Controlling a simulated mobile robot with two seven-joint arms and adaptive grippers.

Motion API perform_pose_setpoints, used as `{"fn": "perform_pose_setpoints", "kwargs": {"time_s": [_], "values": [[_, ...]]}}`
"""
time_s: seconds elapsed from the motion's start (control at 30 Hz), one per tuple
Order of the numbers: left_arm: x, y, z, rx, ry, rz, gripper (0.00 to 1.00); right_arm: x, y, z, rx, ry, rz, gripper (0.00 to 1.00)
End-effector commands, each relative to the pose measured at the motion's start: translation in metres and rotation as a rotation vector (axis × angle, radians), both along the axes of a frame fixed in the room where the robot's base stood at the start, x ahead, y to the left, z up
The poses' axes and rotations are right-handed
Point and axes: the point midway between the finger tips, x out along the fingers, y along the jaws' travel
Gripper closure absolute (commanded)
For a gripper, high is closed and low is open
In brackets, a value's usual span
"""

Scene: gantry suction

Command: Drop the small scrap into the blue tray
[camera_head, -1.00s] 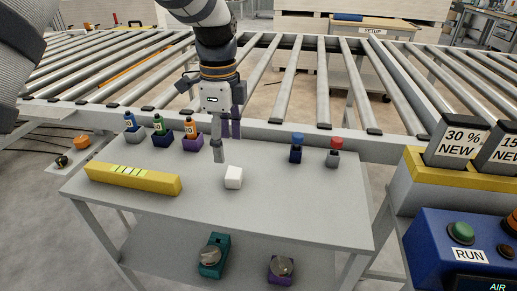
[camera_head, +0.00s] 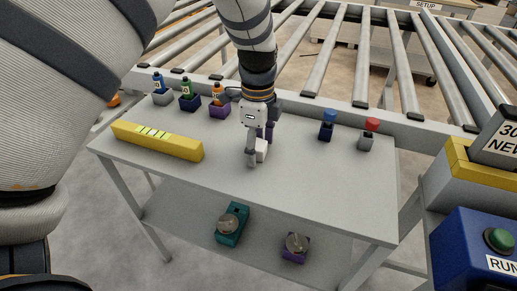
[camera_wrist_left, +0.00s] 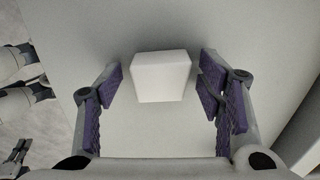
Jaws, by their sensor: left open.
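A small white block (camera_head: 262,150), the only thing here that could be the scrap, sits on the grey table (camera_head: 310,190). My left gripper (camera_head: 258,154) is open and low over the table, with its fingers around the block. In the left wrist view the white block (camera_wrist_left: 161,77) lies between the purple-padded fingers, with a gap on each side. In the head view the gripper partly hides it. I see no blue tray in either view.
A yellow bar (camera_head: 157,141) lies at the table's left. Small bottles in holders (camera_head: 190,102) stand at the back left; blue-topped (camera_head: 327,125) and red-topped (camera_head: 368,134) pieces stand at the back right. Teal (camera_head: 232,224) and purple (camera_head: 295,248) items sit on the lower shelf. Rollers run behind.

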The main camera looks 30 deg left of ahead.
Motion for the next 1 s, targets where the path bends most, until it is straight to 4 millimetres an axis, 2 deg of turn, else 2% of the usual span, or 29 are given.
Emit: {"fn": "perform_pose_setpoints", "kwargs": {"time_s": [0.07, 0.3, 0.6, 0.73, 0.87, 1.0], "values": [[0.000, 0.000, 0.001, 0.000, -0.002, 0.000, 0.39, 0.000, 0.000, 0.000, 0.000, -0.001, 0.000, 1.00], [0.000, 0.000, 0.002, -0.001, -0.001, 0.000, 0.87, 0.000, 0.000, 0.000, 0.000, -0.001, 0.000, 1.00], [0.000, 0.000, 0.002, -0.001, -0.001, 0.001, 0.92, 0.000, 0.000, 0.000, 0.000, -0.001, 0.000, 1.00], [0.001, 0.000, 0.010, -0.001, -0.003, 0.001, 0.92, 0.002, 0.000, 0.002, 0.000, -0.005, 0.000, 1.00], [0.001, 0.000, 0.035, -0.001, -0.008, -0.001, 0.92, 0.005, 0.000, 0.005, 0.000, -0.018, 0.000, 1.00], [-0.018, -0.022, 0.076, -0.001, -0.016, -0.004, 0.92, 0.018, 0.000, 0.018, 0.000, -0.065, -0.001, 1.00]]}}
